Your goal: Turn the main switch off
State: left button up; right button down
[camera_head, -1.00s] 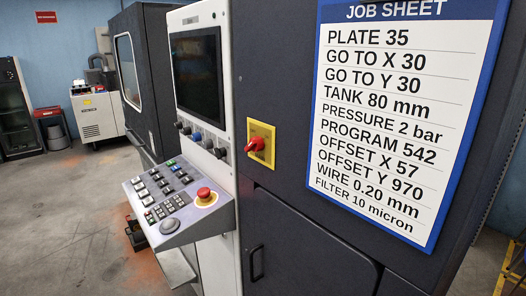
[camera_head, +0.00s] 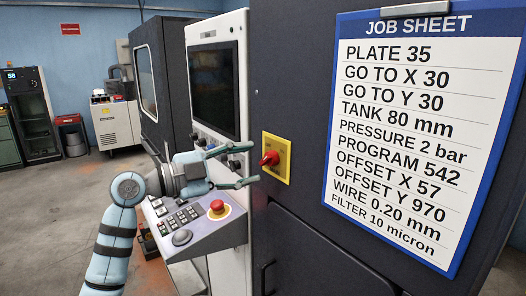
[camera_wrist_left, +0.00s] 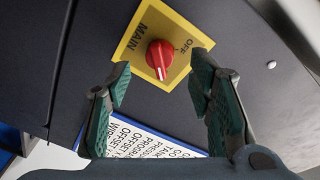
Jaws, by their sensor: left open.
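The main switch is a red rotary knob (camera_head: 269,159) on a yellow plate (camera_head: 283,150), fixed to the dark front of the machine. In the left wrist view the red knob (camera_wrist_left: 160,55) sits on the yellow plate (camera_wrist_left: 132,42), marked MAIN and OFF. A white line on the knob points away from the OFF mark. My left gripper (camera_head: 254,165) is open and empty, just left of the knob in the head view. In the wrist view its fingers (camera_wrist_left: 160,85) stand on both sides below the knob, apart from it. My right gripper is out of view.
A job sheet (camera_head: 420,130) hangs right of the switch. A control panel (camera_head: 190,232) with buttons and a red emergency stop (camera_head: 217,207) juts out below my left arm. A dark screen (camera_head: 214,88) stands above it. Open floor (camera_head: 60,210) lies at left.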

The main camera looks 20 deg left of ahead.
aim_at(262, 161)
pick_arm(q)
jog(key=x, duration=0.4)
jog(key=shift+d+r+p, duration=0.1)
jog(key=shift+d+p, duration=0.15)
jog(key=shift+p, duration=0.1)
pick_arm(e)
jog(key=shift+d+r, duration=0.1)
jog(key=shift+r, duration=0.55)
pick_arm(q)
jog(key=shift+w+a, duration=0.1)
jog(key=shift+c, duration=0.4)
grip_shut()
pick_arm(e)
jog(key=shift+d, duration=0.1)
